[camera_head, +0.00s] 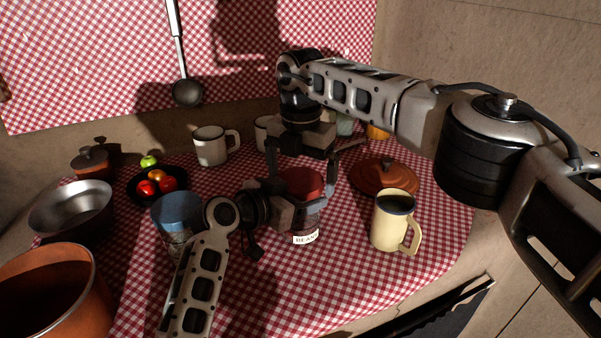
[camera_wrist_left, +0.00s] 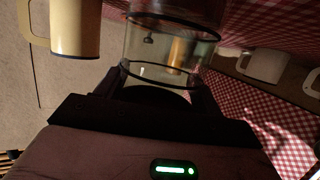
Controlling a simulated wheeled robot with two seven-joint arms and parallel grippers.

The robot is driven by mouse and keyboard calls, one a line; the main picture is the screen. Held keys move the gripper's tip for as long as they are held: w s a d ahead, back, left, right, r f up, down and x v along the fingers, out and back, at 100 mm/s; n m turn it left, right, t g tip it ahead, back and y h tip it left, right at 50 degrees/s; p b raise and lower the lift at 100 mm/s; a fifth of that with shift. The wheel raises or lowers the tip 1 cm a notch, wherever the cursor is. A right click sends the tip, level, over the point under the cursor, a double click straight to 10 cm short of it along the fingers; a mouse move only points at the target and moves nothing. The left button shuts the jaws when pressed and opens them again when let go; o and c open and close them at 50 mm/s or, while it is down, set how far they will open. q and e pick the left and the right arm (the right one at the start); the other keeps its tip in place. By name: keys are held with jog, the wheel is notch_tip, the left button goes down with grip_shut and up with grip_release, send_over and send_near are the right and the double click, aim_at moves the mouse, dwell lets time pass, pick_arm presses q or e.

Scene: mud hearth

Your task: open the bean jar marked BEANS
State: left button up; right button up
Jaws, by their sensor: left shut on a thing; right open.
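The bean jar (camera_head: 306,237), with a white label reading BEANS, stands on the checked cloth near the middle, its red lid (camera_head: 303,181) on top. My left gripper (camera_head: 284,212) is shut on the jar's body from the left side. In the left wrist view the clear glass jar (camera_wrist_left: 165,50) sits between the dark fingers (camera_wrist_left: 160,95). My right gripper (camera_head: 304,168) is open, pointing down over the lid with a finger on either side. I cannot tell whether its fingers touch the lid. The jar's left side is hidden by my left gripper.
A cream mug (camera_head: 391,225) stands close right of the jar, a brown clay lid (camera_head: 384,178) behind it. A blue-topped jar (camera_head: 176,212) is left, near my left arm.

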aim_at(300, 179)
notch_tip(300, 179, up, 5)
jog(key=shift+f, duration=0.2)
notch_tip(300, 179, up, 3)
jog(key=m, duration=0.3)
jog(key=shift+f, duration=0.15)
notch_tip(300, 179, down, 8)
jog(key=shift+r, duration=0.2)
jog(key=shift+c, duration=0.3)
jog(key=c, duration=0.9)
jog(key=shift+n, duration=1.2)
jog(key=shift+r, duration=0.15)
